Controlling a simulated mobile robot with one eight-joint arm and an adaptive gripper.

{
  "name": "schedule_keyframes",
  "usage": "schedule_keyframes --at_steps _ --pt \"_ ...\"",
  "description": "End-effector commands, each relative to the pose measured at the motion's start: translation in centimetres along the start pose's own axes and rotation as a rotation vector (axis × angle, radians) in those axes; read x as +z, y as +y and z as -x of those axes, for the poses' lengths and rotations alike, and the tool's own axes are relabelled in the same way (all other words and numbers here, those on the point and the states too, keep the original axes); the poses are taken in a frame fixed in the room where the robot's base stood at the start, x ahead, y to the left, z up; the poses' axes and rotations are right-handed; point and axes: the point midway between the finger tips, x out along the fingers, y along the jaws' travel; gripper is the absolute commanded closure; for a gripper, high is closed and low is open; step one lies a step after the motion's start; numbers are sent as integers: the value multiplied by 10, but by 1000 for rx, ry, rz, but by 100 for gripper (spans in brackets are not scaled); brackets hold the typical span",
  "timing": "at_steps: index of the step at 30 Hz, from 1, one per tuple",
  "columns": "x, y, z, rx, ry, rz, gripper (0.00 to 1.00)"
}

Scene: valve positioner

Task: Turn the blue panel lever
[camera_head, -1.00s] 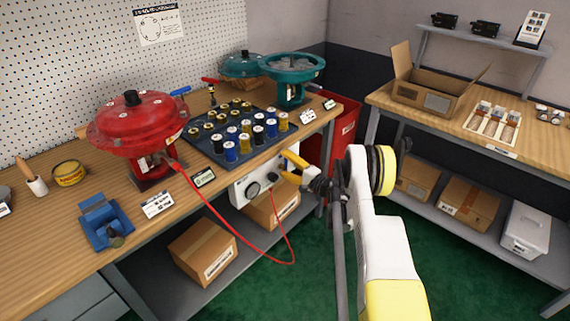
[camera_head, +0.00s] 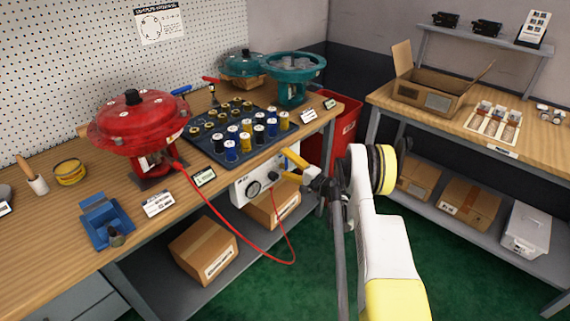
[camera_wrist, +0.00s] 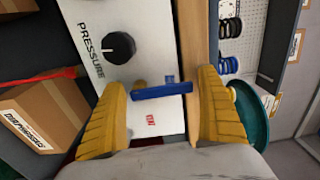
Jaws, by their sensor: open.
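The blue panel lever (camera_wrist: 162,90) shows in the wrist view as a short bar on the white panel (camera_wrist: 145,65). It lies crosswise between the two yellow fingers of my gripper (camera_wrist: 160,88), with a gap to each finger. My gripper is open. In the head view my gripper (camera_head: 290,165) is at the right end of the white panel (camera_head: 243,190) under the bench front. The lever cannot be made out there. A black knob (camera_wrist: 118,47) marked PRESSURE and a red VENT label (camera_wrist: 151,121) are on the panel.
The bench edge (camera_wrist: 194,45) lies beside one finger. Boxes (camera_head: 203,250) sit on the shelf below.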

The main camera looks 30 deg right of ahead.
Motion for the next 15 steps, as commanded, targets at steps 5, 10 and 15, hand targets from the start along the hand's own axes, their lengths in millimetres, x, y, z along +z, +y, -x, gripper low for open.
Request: schedule_keyframes --at_steps 5,10,15 --pt "-1 0 22 0 3 0 14" --pt "-1 0 52 0 3 0 14" --pt "0 0 71 0 1 0 14"
